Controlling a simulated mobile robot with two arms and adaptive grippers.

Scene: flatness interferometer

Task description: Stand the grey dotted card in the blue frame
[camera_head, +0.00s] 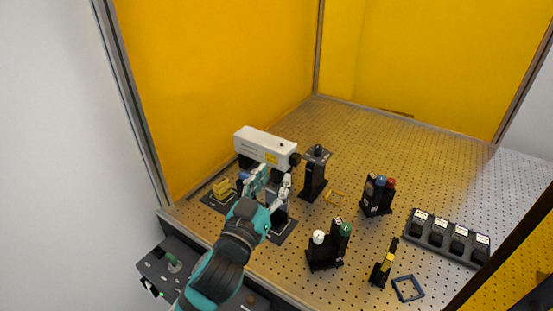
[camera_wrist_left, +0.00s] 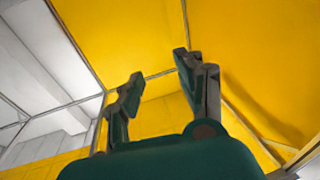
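My left gripper (camera_head: 272,186) is over the near left part of the perforated table, in front of the white laser-like box. Its two fingers stand apart with nothing between them in the left wrist view (camera_wrist_left: 160,68). A blue square frame (camera_head: 408,288) is at the table's near right, well to the right of this gripper. I cannot make out a grey dotted card for certain; dark parts behind and below the gripper are partly hidden by it. My right gripper is not in view.
The white box (camera_head: 266,146) and a black post (camera_head: 314,172) stand close beyond the gripper. Black holders with coloured caps (camera_head: 378,194) (camera_head: 328,246) stand to the right. A dark rack (camera_head: 447,238) is farther right. Yellow panels (camera_head: 215,80) enclose the table; its far middle is clear.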

